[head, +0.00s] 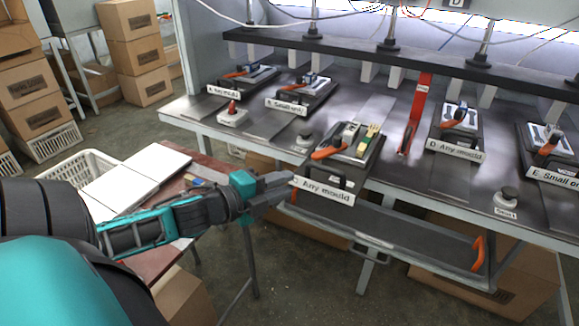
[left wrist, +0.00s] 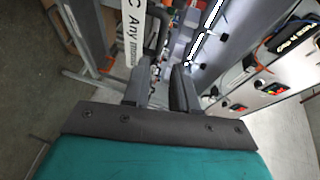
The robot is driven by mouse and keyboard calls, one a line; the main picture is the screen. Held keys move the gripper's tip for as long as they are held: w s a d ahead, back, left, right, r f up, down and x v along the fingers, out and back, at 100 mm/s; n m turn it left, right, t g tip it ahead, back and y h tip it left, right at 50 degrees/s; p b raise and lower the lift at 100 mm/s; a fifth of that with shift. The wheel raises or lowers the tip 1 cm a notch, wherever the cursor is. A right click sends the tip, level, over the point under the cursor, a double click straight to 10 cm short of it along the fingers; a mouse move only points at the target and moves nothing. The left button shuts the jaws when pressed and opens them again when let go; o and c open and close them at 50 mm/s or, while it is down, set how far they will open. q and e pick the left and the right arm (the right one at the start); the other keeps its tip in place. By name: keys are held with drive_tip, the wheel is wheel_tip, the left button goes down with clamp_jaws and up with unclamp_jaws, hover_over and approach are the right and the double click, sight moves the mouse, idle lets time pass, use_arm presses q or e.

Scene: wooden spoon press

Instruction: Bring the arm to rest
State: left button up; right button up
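My left arm comes in from the left in the head view. Its gripper (head: 284,187) is beside the left end of the white "Any mould" label (head: 326,191) at the bench's front edge. In the left wrist view the two fingers (left wrist: 160,90) stand apart with a narrow gap and nothing held between them. The label, reading "C Any mould" (left wrist: 132,32), is beyond the fingertips there. My right gripper is not in view.
More labelled moulds stand along the bench, such as D (head: 455,130). A grey tray with orange handles (head: 400,235) is under the bench edge. A side table with white boards (head: 140,178) and a crate (head: 85,165) are left.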

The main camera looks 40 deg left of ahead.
use_arm(q)
drive_tip(key=s+d+f+n+g+y, duration=0.1)
drive_tip(key=s+d+f+n, duration=0.3)
drive_tip(key=f, duration=0.3)
drive_tip(key=s+d+f+n+g+y, duration=0.1)
drive_tip(key=s+d+f+n+g, duration=0.15)
drive_tip(key=f+n, duration=0.4)
drive_tip(key=s+d+f+n, duration=0.1)
drive_tip(key=d+f+n, duration=0.2)
drive_tip(key=d, duration=0.3)
drive_tip(key=s+d+f+n+g+h, duration=0.1)
drive_tip(key=s+d+f+n, duration=0.1)
drive_tip(key=d, duration=0.4)
drive_tip(key=shift+s+d+f+n, duration=0.25)
drive_tip(key=shift+f+n, duration=0.2)
